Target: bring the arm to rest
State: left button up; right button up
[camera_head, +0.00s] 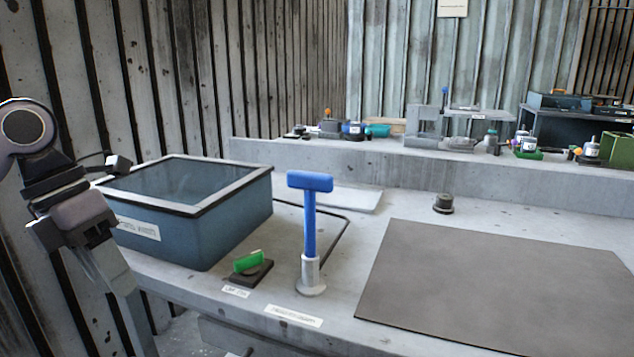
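My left arm comes in at the left edge, in front of the ribbed wall. Its gripper (115,300) points down, left of the workbench and clear of the blue-grey bin. The fingers run toward the bottom edge and overlap in this view, so I cannot tell whether they are open or shut. I see nothing held in the part that shows. My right gripper is not in view.
The workbench holds a blue-grey bin (215,225), a blue T-handled tool (309,215) upright in a metal holder, a green piece (248,262) on a dark base, a dark knob (443,203) and a brown mat (500,285). Small items crowd the back ledge (330,160).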

pick_arm(q)
jog(key=s+d+f+n+h, duration=0.1)
jog(key=d+f+n+h, duration=0.1)
jog(key=d+f+h, duration=0.3)
jog(key=d+f+n+h, duration=0.2)
jog(key=d+f+h, duration=0.1)
jog(key=d+h, duration=0.4)
jog(key=a+f+n+t+y, duration=0.3)
jog(key=a+f+n+t, duration=0.2)
jog(key=f+n+t, duration=0.4)
jog(key=a+f+n+t+y, duration=0.4)
jog(key=a+f+n, duration=0.15)
jog(key=n, duration=0.55)
jog(key=s+a+f+n+g+y, duration=0.4)
jog(key=s+a+f+n+y, duration=0.4)
jog(key=s+f, duration=0.55)
jog(key=d+f+n+t+h, duration=0.15)
jog(key=d+n, duration=0.55)
jog(key=d, duration=0.8)
notch_tip(320, 180, up, 12)
jog(key=a+p, duration=0.2)
jog(key=p, duration=1.3)
jog(key=shift+s, duration=0.2)
